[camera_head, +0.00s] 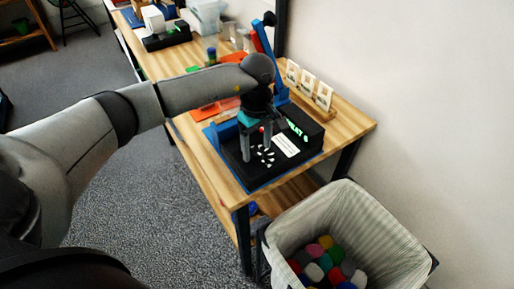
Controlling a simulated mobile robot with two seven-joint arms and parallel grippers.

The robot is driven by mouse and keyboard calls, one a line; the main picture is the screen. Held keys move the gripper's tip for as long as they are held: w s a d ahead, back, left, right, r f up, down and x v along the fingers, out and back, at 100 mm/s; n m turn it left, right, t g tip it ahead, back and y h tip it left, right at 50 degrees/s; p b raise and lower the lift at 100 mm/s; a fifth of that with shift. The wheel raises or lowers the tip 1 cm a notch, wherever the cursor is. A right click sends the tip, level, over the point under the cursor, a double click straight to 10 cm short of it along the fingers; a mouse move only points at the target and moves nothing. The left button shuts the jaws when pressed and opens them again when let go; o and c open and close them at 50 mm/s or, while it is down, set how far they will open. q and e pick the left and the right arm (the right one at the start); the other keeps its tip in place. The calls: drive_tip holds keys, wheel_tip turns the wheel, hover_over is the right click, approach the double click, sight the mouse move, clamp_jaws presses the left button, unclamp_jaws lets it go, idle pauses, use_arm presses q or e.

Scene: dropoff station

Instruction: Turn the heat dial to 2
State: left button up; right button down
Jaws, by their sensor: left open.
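A black machine (299,150) with a blue base stands on the wooden bench. Its green lit display (297,131) reads something like "HEAT" with a digit that may be 6. The heat dial (262,156) is on its top face, marked by a ring of white ticks. My left gripper (256,152) is open and points down over the dial, its fingers at the dial's left and back. I cannot tell whether they touch it. The fingers hide part of the dial, so its setting is unclear. My right gripper is not in view.
A striped bin (350,210) with several coloured pieces stands at the bench's near end. A card rack (310,89) stands behind the machine, near a blue upright lever (268,52). Orange sheets (214,107) lie left of the machine. The bench's far half holds containers.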

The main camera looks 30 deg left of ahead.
use_arm(q)
drive_tip(key=shift+f, duration=0.55)
clamp_jaws()
